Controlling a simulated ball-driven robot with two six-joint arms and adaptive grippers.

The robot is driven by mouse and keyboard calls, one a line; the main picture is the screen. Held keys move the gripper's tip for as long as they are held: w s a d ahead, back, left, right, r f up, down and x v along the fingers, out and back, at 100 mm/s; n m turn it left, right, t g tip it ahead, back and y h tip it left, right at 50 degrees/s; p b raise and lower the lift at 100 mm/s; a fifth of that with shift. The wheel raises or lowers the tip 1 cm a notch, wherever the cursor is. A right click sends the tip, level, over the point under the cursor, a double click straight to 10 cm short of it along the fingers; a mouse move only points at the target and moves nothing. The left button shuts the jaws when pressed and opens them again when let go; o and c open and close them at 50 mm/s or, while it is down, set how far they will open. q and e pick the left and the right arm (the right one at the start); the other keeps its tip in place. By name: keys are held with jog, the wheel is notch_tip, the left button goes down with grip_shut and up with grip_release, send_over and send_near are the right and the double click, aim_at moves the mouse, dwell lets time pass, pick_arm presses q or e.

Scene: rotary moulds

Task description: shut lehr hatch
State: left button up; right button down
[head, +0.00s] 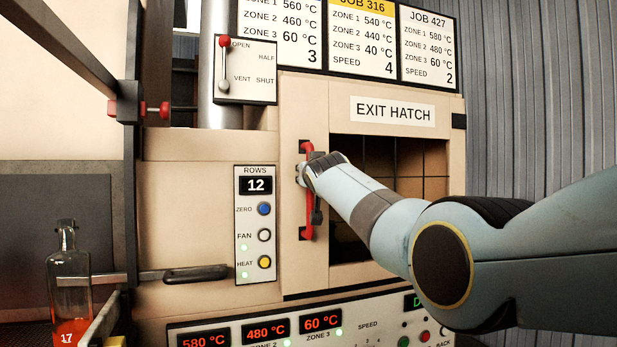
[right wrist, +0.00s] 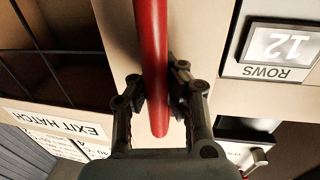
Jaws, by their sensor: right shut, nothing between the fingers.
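The exit hatch is a cream door panel (head: 291,210) with a vertical red handle (head: 309,222). It stands at the left of the opening (head: 420,165), and a dark, grid-lined interior shows to its right, so the hatch is at least partly open. My right gripper (head: 306,174) is at the handle, its arm reaching in from the right across the opening. In the right wrist view the red handle (right wrist: 152,60) passes by the fingers (right wrist: 162,92). The gripper is shut with nothing held; the exact contact with the handle is unclear. My left gripper is out of view.
A control strip (head: 255,225) with buttons and a rows display reading 12 is left of the door. A lever (head: 195,273) juts out at lower left, near a glass bottle (head: 68,280) with red contents. A red-knobbed selector (head: 245,70) is above.

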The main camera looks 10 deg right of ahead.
jog(key=c, duration=2)
grip_release()
jog(key=shift+a+r, duration=0.1)
jog(key=shift+c, duration=0.2)
jog(key=o, duration=0.7)
jog(key=shift+s, duration=0.1)
jog(key=shift+o, duration=0.7)
jog(key=s, duration=1.2)
